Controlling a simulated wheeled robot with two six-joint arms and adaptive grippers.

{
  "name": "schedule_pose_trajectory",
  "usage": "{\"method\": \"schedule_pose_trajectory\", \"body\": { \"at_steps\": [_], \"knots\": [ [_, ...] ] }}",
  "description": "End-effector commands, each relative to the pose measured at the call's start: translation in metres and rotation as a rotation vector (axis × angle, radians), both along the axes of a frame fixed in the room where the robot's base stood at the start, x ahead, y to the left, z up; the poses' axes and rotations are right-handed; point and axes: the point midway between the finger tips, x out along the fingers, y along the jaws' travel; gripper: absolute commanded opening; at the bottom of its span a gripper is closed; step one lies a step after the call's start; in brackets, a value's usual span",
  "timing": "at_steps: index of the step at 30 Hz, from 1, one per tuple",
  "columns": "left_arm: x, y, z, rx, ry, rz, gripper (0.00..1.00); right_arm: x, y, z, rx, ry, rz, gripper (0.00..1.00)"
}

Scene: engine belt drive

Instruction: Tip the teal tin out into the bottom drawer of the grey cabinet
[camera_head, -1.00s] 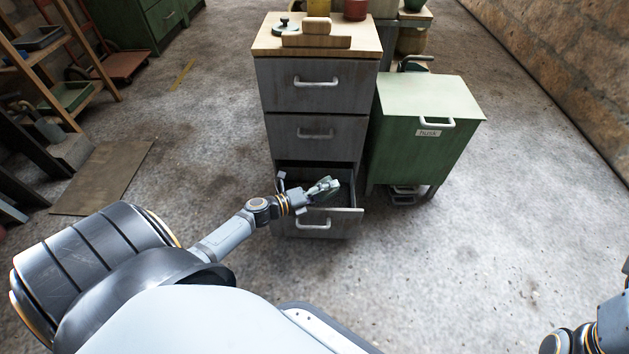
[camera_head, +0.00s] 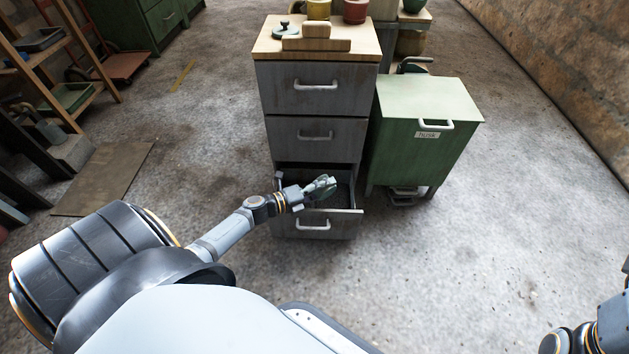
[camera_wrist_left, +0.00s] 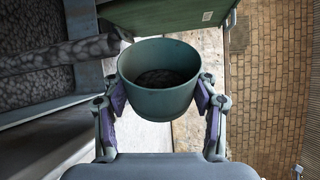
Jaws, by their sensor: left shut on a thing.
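My left gripper (camera_head: 318,188) is shut on the teal tin (camera_head: 327,191), above the open bottom drawer (camera_head: 345,222) of the grey cabinet (camera_head: 315,90). In the left wrist view the teal tin (camera_wrist_left: 158,102) sits between both fingers, its open mouth facing the camera. Something dark and mottled shows inside it. The drawer's inside is dark and partly hidden by the gripper, so I cannot tell what lies in it. The two drawers above are shut. Of my right arm only links show at the lower right; its gripper is out of view.
A green bin (camera_head: 420,145) with a label stands close to the cabinet's right side. The floor in front and to the right is clear.

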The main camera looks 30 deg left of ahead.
Motion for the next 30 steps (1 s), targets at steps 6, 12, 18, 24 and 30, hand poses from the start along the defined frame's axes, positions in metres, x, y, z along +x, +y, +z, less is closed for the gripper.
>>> {"method": "schedule_pose_trajectory", "body": {
  "at_steps": [6, 12, 18, 24, 30],
  "knots": [
    [0.0011, 0.0025, 0.0016, -0.022, 0.007, 0.001, 0.18, -0.0001, -0.0002, 0.0023, 0.001, -0.001, 0.001, 0.22],
    [0.0013, 0.0033, 0.0001, -0.044, 0.015, 0.001, 0.18, -0.0002, -0.0003, 0.0024, 0.002, -0.001, 0.001, 0.22],
    [0.0013, 0.0037, -0.0015, -0.064, 0.023, 0.0, 0.18, -0.0002, -0.0003, 0.0026, 0.002, -0.001, 0.001, 0.22],
    [0.0017, 0.0044, -0.0027, -0.085, 0.03, 0.001, 0.18, -0.0002, -0.0003, 0.0029, 0.001, -0.001, 0.001, 0.22],
    [0.002, 0.0046, -0.0041, -0.107, 0.037, 0.001, 0.18, -0.0001, -0.0003, 0.0025, 0.001, -0.001, 0.001, 0.22]
  ]
}}
